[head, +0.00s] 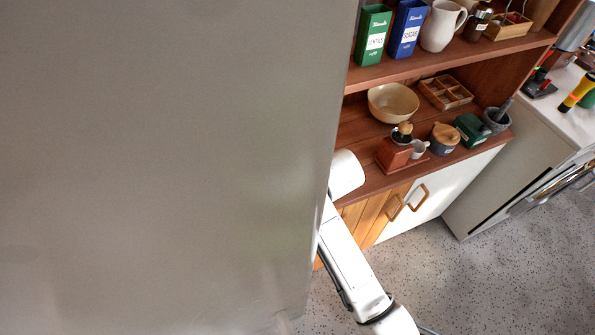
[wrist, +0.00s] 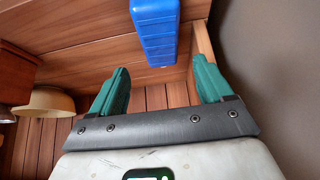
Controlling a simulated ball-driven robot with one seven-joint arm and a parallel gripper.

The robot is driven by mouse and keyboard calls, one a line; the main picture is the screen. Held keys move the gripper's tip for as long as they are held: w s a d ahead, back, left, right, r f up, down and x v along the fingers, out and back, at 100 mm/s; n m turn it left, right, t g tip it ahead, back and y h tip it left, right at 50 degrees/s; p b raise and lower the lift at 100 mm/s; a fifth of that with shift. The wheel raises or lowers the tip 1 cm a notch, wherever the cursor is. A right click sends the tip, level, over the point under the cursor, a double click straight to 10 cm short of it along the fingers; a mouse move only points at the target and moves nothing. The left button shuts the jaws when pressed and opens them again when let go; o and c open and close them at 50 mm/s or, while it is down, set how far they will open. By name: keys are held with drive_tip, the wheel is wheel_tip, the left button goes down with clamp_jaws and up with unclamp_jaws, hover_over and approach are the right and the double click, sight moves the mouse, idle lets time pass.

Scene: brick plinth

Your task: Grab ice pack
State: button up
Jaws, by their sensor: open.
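A blue ribbed block, which looks like the ice pack (wrist: 155,30), is at the top middle of the wrist view, by a wooden shelf. My gripper (wrist: 160,67) is open, with its two green fingers apart and nothing held. The block's near end shows in the gap between the fingertips; I cannot tell how far beyond them it is. In the head view, the gripper and the ice pack are hidden behind a large grey panel.
The grey panel (head: 160,170) fills the left of the head view. Shelves beside it hold a green tin (head: 373,35), a blue tin (head: 407,28), a white jug (head: 441,25) and a bowl (head: 393,103). A wooden upright (wrist: 203,42) stands right of the block.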

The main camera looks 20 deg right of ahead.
drive_tip(key=shift+w+r+x, duration=0.1)
drive_tip(key=shift+w+x, duration=0.05)
drive_tip(key=shift+x, duration=2.55)
drive_tip(key=shift+w+r+x, duration=0.1)
drive_tip(key=shift+w+x, duration=0.05)
drive_tip(key=shift+x, duration=2.55)
drive_tip(key=shift+c, duration=0.4)
drive_tip(key=shift+r, duration=0.1)
drive_tip(key=c, duration=0.9)
